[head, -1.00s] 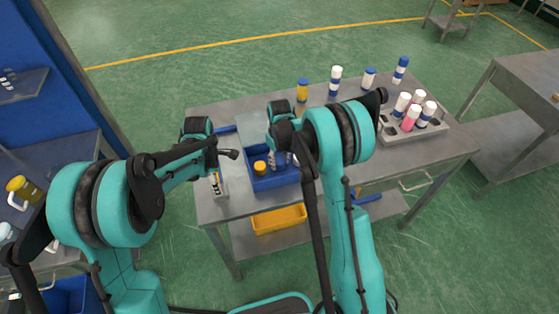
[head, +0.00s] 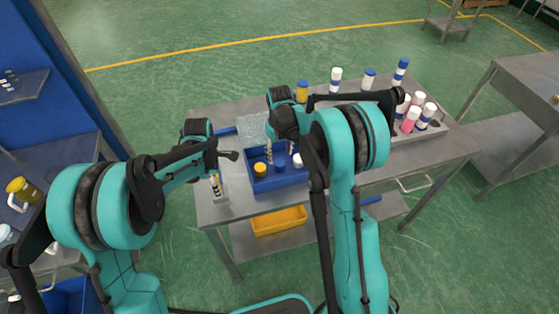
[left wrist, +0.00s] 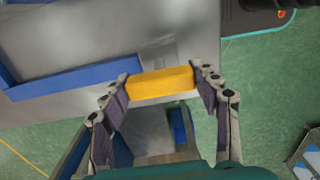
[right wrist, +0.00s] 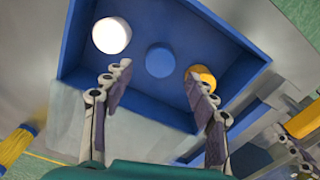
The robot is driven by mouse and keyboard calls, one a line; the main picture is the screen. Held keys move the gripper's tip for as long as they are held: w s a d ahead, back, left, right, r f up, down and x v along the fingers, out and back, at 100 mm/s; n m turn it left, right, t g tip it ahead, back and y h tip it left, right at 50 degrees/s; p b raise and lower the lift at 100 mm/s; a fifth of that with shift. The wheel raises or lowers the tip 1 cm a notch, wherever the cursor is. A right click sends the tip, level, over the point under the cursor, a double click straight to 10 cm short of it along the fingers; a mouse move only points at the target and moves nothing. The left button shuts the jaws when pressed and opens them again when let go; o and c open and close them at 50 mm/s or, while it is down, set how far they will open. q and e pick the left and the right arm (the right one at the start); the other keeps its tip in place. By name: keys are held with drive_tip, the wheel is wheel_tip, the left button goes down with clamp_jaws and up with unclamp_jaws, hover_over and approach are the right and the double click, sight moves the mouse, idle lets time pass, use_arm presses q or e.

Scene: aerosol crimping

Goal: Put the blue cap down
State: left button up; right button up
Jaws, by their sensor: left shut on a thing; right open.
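The blue cap (head: 280,161) lies in the blue bin (head: 284,181), between a white cap (head: 297,160) and a yellow cap (head: 260,168). In the right wrist view the blue cap (right wrist: 160,61) is a round disc just beyond my right fingertips, and no finger appears to touch it. My right gripper (right wrist: 156,78) is open and empty over the bin. My left gripper (left wrist: 160,84) is shut on a yellow object (left wrist: 160,81), near the table's left front edge. Most of that object is hidden in the head view.
A grey rack (head: 400,138) with several white, blue and pink containers stands at the table's right. A yellow bin (head: 278,221) is on the lower shelf. The table's right front is clear.

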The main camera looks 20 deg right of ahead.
sight(280, 162)
drive_tip(key=s+r+m+t, duration=0.1)
drive_tip(key=s+r+t, duration=0.1)
drive_tip(key=s+r, duration=0.5)
drive_tip(key=s+r+t, duration=0.1)
drive_tip(key=s+r, duration=0.3)
drive_tip(key=r, duration=0.5)
drive_tip(key=s+m+t, duration=0.2)
drive_tip(key=s+t, duration=0.2)
drive_tip(key=s, duration=1)
drive_tip(key=shift+s+a+f, duration=0.15)
drive_tip(key=shift+a+f, duration=0.1)
drive_tip(key=shift+a, duration=0.2)
